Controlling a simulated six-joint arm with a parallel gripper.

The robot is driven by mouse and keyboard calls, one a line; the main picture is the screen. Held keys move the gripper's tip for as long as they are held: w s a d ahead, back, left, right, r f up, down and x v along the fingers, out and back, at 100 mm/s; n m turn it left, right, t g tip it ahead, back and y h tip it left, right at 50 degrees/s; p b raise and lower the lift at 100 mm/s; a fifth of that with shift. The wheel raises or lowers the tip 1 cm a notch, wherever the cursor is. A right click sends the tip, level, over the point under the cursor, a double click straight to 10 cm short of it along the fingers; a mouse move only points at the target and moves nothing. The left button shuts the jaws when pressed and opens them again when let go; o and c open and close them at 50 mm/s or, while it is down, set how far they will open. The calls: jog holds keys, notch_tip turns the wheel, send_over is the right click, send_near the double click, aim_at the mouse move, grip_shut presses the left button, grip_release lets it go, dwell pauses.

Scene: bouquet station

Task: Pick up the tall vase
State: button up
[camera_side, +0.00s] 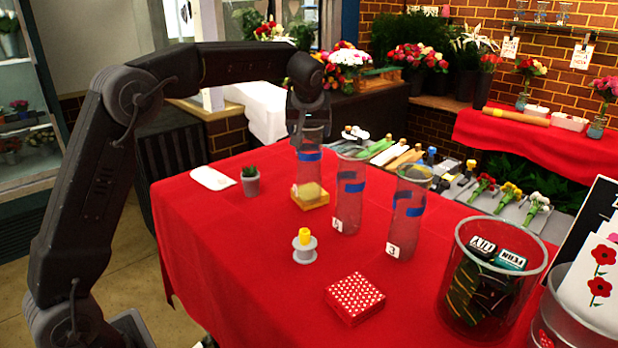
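Three clear glass vases with blue bands stand on the red tablecloth (235,240). The left vase (309,172) is on a yellow-orange block, directly below my gripper (308,146). The middle vase (349,205) has a white number tag low on its front. I cannot tell for sure which one is the tall vase. My gripper points down at the left vase's top; its fingers are dark and small, and whether they touch the glass is unclear.
A small potted plant (250,182), a grey spool with a yellow top (304,246) and a red dotted box (355,298) stand on the cloth. A large clear bin (452,295) with dark packets is at right. Flower trays (518,212) lie behind. The front left cloth is clear.

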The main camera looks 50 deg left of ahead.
jog(key=shift+r, duration=0.1)
grip_shut()
dwell(0.5)
jog(key=shift+r, duration=0.15)
